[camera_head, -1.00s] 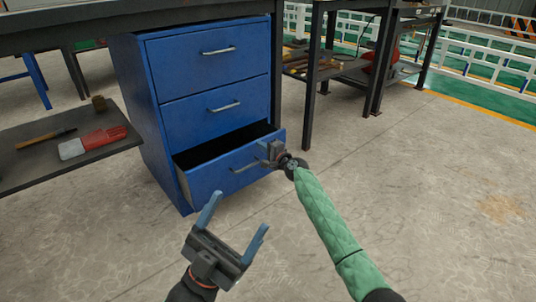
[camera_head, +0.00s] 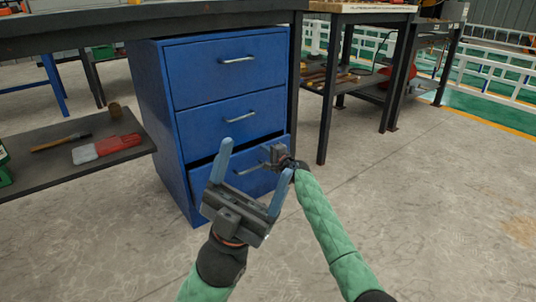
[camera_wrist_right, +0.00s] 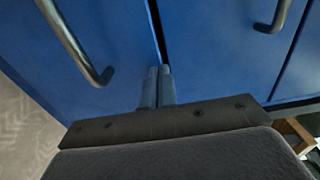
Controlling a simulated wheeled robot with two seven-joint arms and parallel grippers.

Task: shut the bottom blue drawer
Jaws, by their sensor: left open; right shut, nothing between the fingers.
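The blue cabinet (camera_head: 218,105) has three drawers stacked under the dark workbench. The bottom blue drawer (camera_head: 215,178) stands slightly out, with a narrow dark gap along its top edge. My right gripper (camera_head: 274,152) is shut and empty at the upper right part of that drawer's front. In the right wrist view its closed fingertips (camera_wrist_right: 157,84) are at the blue front near the dark gap, with the drawer handle (camera_wrist_right: 78,45) to the left. My left gripper (camera_head: 248,180) is open and empty, in front of the drawer and hiding part of it.
A dark low shelf (camera_head: 60,172) at the left holds a red-and-white brush (camera_head: 105,148) and a hammer-like tool (camera_head: 60,142). Dark table legs (camera_head: 328,95) stand right of the cabinet. The concrete floor at the right is clear.

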